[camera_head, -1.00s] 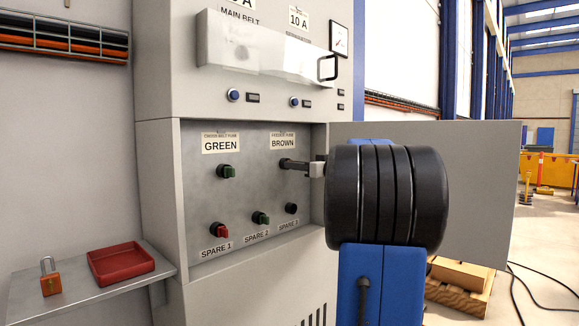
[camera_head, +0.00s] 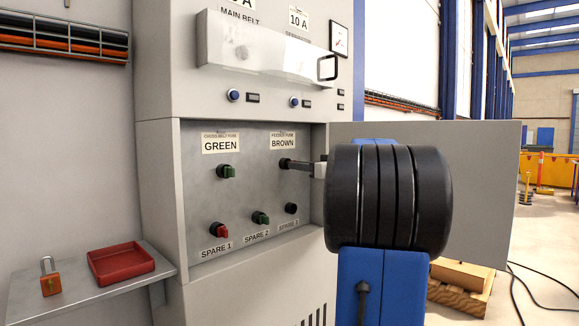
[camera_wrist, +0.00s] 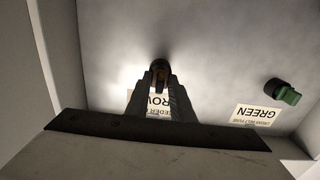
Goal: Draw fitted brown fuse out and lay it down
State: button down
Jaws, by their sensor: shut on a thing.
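My gripper (camera_head: 290,163) reaches the panel just under the BROWN label (camera_head: 283,143). In the wrist view its two fingers (camera_wrist: 160,78) are closed on the brown fuse (camera_wrist: 159,65), a small brownish piece at a dark round holder on the panel. The fuse is mostly hidden by the fingers, and I cannot tell how far it sits in the holder. A green fuse (camera_head: 226,172) is under the GREEN label and also shows in the wrist view (camera_wrist: 282,92).
Below are spare positions: a red one (camera_head: 219,229), a green one (camera_head: 261,218) and a dark one (camera_head: 291,208). On the left, a shelf (camera_head: 85,283) holds a red tray (camera_head: 122,272) and an orange padlock (camera_head: 50,283). An open door (camera_head: 480,185) stands at right.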

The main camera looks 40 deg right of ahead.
jog(key=shift+s+d, duration=0.15)
jog(key=shift+s, duration=1.7)
jog(key=shift+w, duration=1.9)
jog(key=shift+s, duration=0.15)
